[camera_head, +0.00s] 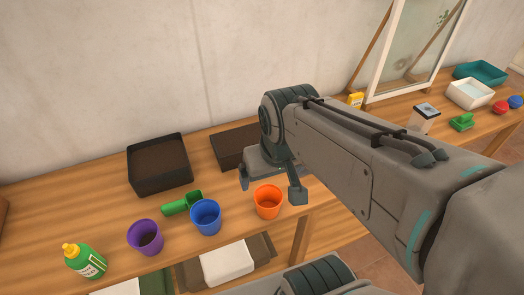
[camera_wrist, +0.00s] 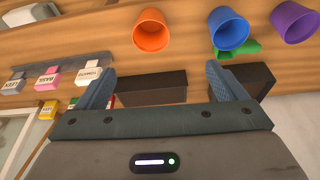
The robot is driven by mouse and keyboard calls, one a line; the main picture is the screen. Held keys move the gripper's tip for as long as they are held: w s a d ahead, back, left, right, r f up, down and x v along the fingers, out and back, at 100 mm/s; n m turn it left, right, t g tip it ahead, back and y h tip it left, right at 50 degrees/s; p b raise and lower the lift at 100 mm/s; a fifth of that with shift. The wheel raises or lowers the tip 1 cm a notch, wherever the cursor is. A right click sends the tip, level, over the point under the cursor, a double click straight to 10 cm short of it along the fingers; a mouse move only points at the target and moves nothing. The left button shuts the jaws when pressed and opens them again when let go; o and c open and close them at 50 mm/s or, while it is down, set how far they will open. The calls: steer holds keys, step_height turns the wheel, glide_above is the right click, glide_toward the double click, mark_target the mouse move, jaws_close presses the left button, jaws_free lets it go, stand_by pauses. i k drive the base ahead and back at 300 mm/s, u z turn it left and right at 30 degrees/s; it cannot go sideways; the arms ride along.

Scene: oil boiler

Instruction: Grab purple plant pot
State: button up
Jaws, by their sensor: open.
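My gripper (camera_head: 271,191) is open and empty, above the bench near the orange pot and to the right of the purple pot. In the wrist view my two fingers (camera_wrist: 160,88) stand wide apart with nothing between them.
A blue pot (camera_head: 206,216) and a green scoop (camera_head: 182,203) lie between my gripper and the purple pot. An orange pot (camera_head: 267,201) stands close by my gripper. A green bottle (camera_head: 84,261) is left of the purple pot. A black tray (camera_head: 160,182) sits behind.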

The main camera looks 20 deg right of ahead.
mark_target(144, 235)
steer(key=k, duration=0.5)
steer(key=u, duration=0.95)
steer(key=i, duration=0.3)
steer(key=u, duration=0.2)
steer(key=k, duration=0.5)
steer(key=u, duration=1.2)
steer(key=i, duration=1.15)
steer(key=z, duration=1.8)
